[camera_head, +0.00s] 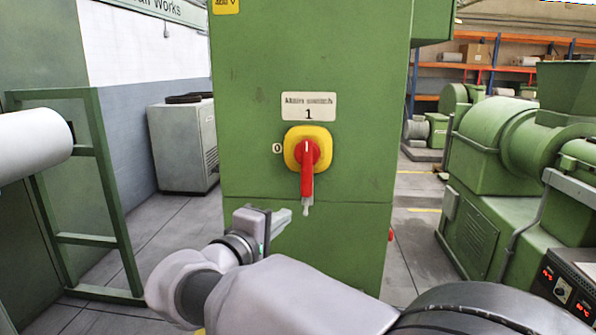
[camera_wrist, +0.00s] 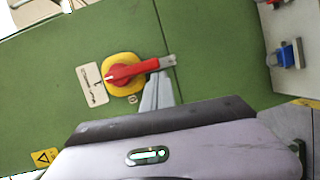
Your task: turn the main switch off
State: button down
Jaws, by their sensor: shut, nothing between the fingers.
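The main switch has a red handle (camera_head: 307,180) on a yellow plate (camera_head: 322,137), fixed to a green cabinet (camera_head: 250,90). My gripper (camera_head: 287,214) is shut and empty, low and left of the handle's end. In the wrist view, my gripper (camera_wrist: 160,76) appears close to the side of the handle (camera_wrist: 145,65); contact cannot be told.
A green frame (camera_head: 110,180) with a white roll (camera_head: 30,145) stands left. A grey unit (camera_head: 185,145) is behind. Green extruders (camera_head: 510,135) and a control box (camera_head: 565,280) stand right. The cabinet front around the switch is clear.

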aim_at(307, 169)
jog(key=w+a+r+n+t+y, duration=0.1)
jog(key=a+r, duration=0.1)
jog(key=a, duration=0.3)
jog(key=shift+a+n+t, duration=0.3)
jog(key=shift+a+t, duration=0.1)
jog(key=shift+r, duration=0.1)
jog(key=w+d, duration=0.6)
jog(key=w, duration=0.3)
jog(key=shift+w+d, duration=0.3)
jog(key=shift+d, duration=0.1)
jog(key=shift+d+b, duration=0.1)
jog(key=shift+b, duration=0.4)
